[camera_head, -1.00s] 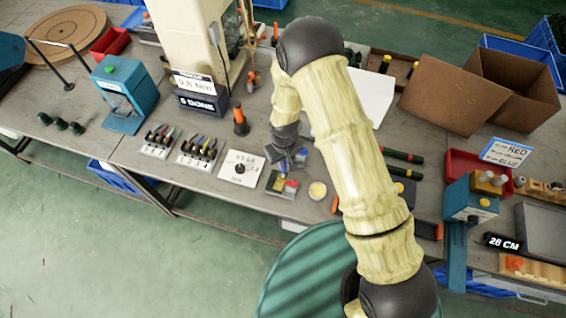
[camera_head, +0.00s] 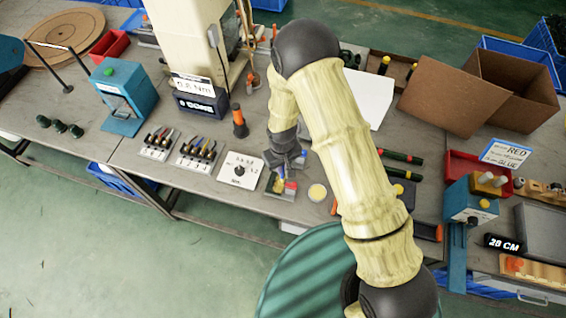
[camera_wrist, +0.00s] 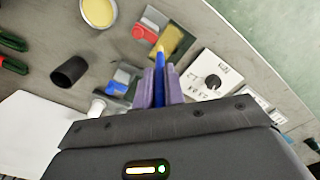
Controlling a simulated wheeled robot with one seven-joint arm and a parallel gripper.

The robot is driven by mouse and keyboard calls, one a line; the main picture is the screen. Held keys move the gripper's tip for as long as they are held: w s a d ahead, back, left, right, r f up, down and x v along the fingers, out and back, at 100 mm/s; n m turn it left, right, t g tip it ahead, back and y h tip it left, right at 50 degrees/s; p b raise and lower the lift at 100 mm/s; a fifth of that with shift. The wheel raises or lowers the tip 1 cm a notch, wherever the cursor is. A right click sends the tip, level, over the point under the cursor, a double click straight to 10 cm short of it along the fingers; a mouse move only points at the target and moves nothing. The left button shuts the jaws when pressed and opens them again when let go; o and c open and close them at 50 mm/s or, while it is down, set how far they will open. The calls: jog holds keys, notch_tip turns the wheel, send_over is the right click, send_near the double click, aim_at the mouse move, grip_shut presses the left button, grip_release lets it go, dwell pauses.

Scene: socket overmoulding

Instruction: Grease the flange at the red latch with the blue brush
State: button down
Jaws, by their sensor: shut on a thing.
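My gripper (camera_wrist: 161,88) is shut on the blue brush (camera_wrist: 159,67), with purple fingers on both sides of the handle. The brush's pale tip points at the fixture with the red latch (camera_wrist: 152,17). The tip overlaps the near edge of its yellowish part (camera_wrist: 173,39); I cannot tell whether it touches. The flange itself is not clearly made out. In the head view, my gripper (camera_head: 287,163) is just above this fixture (camera_head: 285,190), partly covering it. A round dish of pale yellow grease (camera_wrist: 98,11) stands beside the fixture; it also shows in the head view (camera_head: 317,192).
A white dial card (camera_head: 241,171) lies to the left. The table's front edge is close behind the red-latch fixture in the wrist view.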

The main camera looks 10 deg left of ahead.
jog(key=shift+w, duration=0.15)
jog(key=shift+w, duration=0.75)
jog(key=shift+s, duration=0.95)
